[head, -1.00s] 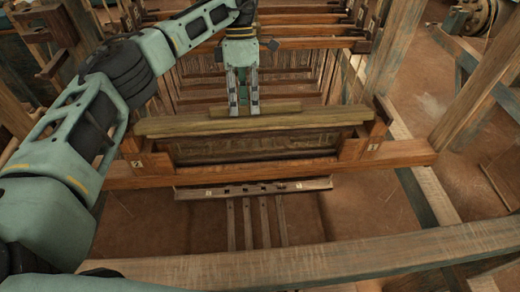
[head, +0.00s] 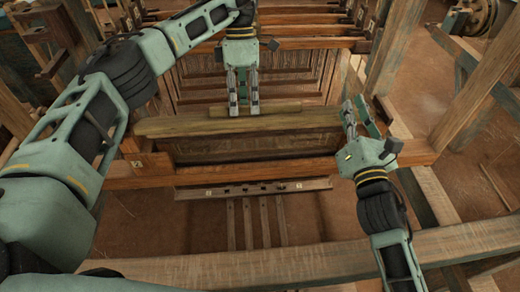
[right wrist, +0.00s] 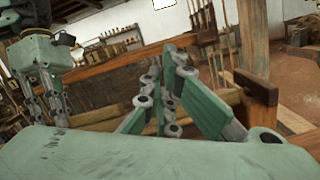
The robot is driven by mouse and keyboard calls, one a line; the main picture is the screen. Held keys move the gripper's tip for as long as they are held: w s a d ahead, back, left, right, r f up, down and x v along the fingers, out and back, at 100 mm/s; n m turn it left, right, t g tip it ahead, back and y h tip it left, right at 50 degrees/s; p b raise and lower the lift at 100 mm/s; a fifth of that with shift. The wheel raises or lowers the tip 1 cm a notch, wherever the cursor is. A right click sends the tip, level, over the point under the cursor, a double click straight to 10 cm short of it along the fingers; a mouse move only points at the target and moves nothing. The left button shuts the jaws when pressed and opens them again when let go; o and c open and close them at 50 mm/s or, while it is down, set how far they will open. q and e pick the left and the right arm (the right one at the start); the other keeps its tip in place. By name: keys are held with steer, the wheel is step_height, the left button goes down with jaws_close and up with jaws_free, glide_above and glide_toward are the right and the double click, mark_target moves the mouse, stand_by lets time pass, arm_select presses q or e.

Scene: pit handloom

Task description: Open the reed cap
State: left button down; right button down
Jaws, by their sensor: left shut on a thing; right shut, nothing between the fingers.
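The reed cap (head: 195,126) is a long pale wooden bar lying along the top of the dark wooden reed frame (head: 250,146). A shorter raised strip (head: 285,106) runs along its back edge. My left gripper (head: 243,112) points down from above and is shut on this strip near the middle of the cap. My right gripper (head: 354,104) is shut and empty, with its fingertips near the right end of the cap. Its hand hides the right end post. In the right wrist view, its fingers (right wrist: 170,70) rise in front of the loom, and my left gripper (right wrist: 52,105) shows at the left.
A tag-marked post (head: 137,160) stands at the cap's left end. A thick front beam (head: 230,268) crosses the foreground. Loom uprights (head: 482,85) stand at the right.

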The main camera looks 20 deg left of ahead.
steer(key=s+a+f+n+g+y, duration=0.1)
steer(key=s+a+f+n, duration=0.25)
steer(key=s+a, duration=0.3)
steer(key=s+a+f+n+g, duration=0.1)
steer(key=s+a+f+n, duration=0.1)
steer(key=s+a+n, duration=0.5)
arm_select(q)
steer(key=shift+r, duration=0.1)
arm_select(e)
step_height(320, 180, down, 6)
steer(key=s+a+r+m+g+h, duration=0.1)
steer(key=s+a+m+h, duration=0.15)
steer(key=m, duration=0.25)
steer(key=shift+y, duration=0.45)
steer(key=x, duration=0.6)
steer(key=f+x, duration=0.1)
steer(key=x, duration=0.2)
steer(key=shift+w+a, duration=0.1)
steer(key=shift+w+r, duration=0.15)
steer(key=shift+r, duration=0.55)
arm_select(q)
steer(key=c, duration=1.6)
jaws_free()
